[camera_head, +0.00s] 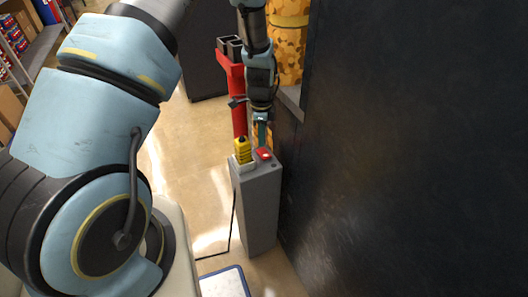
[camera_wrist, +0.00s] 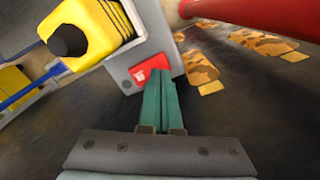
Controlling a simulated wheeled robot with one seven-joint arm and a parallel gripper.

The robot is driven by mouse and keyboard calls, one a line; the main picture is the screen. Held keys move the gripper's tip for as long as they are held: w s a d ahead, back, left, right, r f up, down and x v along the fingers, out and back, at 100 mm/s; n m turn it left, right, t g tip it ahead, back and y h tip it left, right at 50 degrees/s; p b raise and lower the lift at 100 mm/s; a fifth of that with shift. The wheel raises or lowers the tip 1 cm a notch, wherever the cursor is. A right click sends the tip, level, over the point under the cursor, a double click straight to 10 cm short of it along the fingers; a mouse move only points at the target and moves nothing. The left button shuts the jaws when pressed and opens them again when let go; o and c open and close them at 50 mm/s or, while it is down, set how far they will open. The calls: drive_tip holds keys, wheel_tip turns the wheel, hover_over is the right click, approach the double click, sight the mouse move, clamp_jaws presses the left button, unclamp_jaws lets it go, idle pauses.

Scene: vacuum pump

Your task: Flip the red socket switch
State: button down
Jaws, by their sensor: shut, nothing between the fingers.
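The red socket switch (camera_head: 264,154) sits on the top of a grey pedestal box (camera_head: 262,205), to the right of a yellow plug-like block. It also shows in the wrist view (camera_wrist: 152,68), partly behind my fingertips. My gripper (camera_head: 262,145) points down right over the switch. In the wrist view its two green fingers (camera_wrist: 161,75) are together and empty, with the tips at the lower edge of the red switch. I cannot tell whether the tips touch the switch or which way it is flipped.
The yellow block (camera_head: 243,150) stands close to the left of the switch, large in the wrist view (camera_wrist: 85,30). A red post (camera_head: 238,100) rises behind the pedestal. A dark wall (camera_head: 410,150) stands close on the right. Open floor (camera_head: 190,150) lies to the left.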

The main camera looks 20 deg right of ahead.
sight(261, 150)
wheel_tip(261, 150, up, 5)
drive_tip(key=p, duration=0.2)
drive_tip(key=shift+f+p, duration=0.2)
drive_tip(key=shift+p, duration=0.2)
